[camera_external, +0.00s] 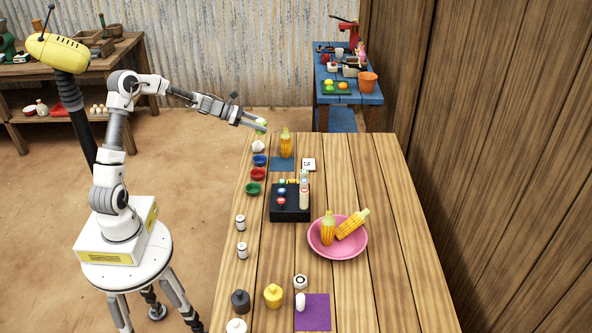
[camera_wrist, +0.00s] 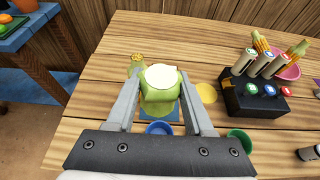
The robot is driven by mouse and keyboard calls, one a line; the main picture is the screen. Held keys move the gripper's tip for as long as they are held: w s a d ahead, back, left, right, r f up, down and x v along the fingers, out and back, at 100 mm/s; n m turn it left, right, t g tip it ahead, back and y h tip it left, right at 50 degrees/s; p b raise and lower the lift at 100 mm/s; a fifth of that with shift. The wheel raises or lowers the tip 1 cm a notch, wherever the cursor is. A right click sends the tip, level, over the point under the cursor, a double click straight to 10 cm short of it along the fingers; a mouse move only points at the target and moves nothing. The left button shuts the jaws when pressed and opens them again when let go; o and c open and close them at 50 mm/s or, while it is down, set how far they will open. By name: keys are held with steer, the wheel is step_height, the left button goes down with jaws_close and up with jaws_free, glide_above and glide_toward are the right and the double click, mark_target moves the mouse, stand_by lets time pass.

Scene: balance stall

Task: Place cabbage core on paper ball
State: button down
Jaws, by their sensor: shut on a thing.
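The cabbage core (camera_wrist: 160,98) is pale green with a whitish top. It sits between the two fingers of my gripper (camera_wrist: 160,103), which is shut on it. In the external view my gripper (camera_external: 260,125) is at the far left corner of the long table, and the core (camera_external: 262,123) shows as a small green bit at its tips. The white crumpled paper ball (camera_external: 258,146) lies just below the core in that view. I cannot tell whether they touch. In the wrist view the paper ball is not visible, probably hidden by the core.
Blue (camera_external: 260,160), red (camera_external: 258,174) and green (camera_external: 253,189) bowls line the left edge. A black box (camera_external: 290,213) and pink bowl (camera_external: 337,254) stand nearer. The table's right side is clear.

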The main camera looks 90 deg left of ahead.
steer(key=a+f, duration=0.1)
steer(key=a, duration=0.1)
steer(key=s+a+f, duration=0.1)
steer(key=a+f, duration=0.1)
steer(key=a, duration=0.1)
steer(key=s+a+f+b, duration=0.1)
steer(key=a+f, duration=0.1)
steer(key=a, duration=0.1)
steer(key=shift+s+a+f, duration=0.1)
steer(key=shift+s+f, duration=0.05)
steer(key=shift+s, duration=0.05)
steer(key=shift+f+b, duration=0.65)
steer(key=shift+f, duration=1.3)
steer(key=shift+f, duration=0.15)
steer(key=shift+c, duration=1.4)
jaws_free()
steer(key=shift+s+r, duration=0.3)
steer(key=shift+s, duration=0.05)
steer(key=p+v, duration=0.2)
steer(key=v, duration=0.9)
steer(key=shift+s, duration=0.15)
